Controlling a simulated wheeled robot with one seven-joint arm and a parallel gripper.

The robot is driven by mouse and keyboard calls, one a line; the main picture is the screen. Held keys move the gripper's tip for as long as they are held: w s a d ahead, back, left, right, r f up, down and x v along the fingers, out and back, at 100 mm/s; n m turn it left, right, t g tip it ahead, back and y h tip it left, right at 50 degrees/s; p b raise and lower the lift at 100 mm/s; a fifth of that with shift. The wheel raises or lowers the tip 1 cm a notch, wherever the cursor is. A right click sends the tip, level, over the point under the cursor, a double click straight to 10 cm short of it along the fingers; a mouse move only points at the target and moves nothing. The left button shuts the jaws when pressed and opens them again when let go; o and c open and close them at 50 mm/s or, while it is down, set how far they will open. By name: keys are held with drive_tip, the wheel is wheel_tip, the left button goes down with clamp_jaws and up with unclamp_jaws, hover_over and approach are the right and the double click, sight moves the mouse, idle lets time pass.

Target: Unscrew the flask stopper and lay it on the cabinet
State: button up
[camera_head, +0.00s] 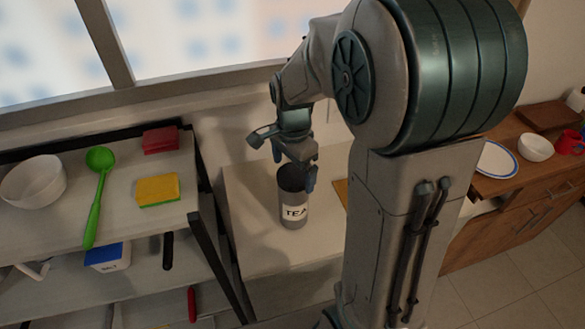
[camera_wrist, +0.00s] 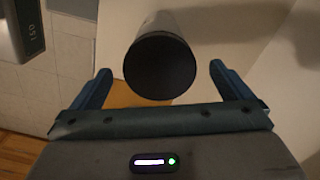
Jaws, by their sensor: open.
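A shelf unit (camera_head: 50,222) at the left holds a white bowl (camera_head: 33,181), a green ladle (camera_head: 98,190), a yellow sponge (camera_head: 158,190) and a red block (camera_head: 160,140). Bare cabinet surface lies around the flask. A wooden counter with dishes (camera_head: 497,160) is at the right.

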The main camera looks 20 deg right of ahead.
drive_tip(key=shift+f, duration=0.6)
drive_tip(key=c, duration=1.1)
drive_tip(key=n, duration=0.4)
drive_tip(key=n+b, duration=0.1)
drive_tip(key=n, duration=0.4)
drive_tip(key=shift+r, duration=0.1)
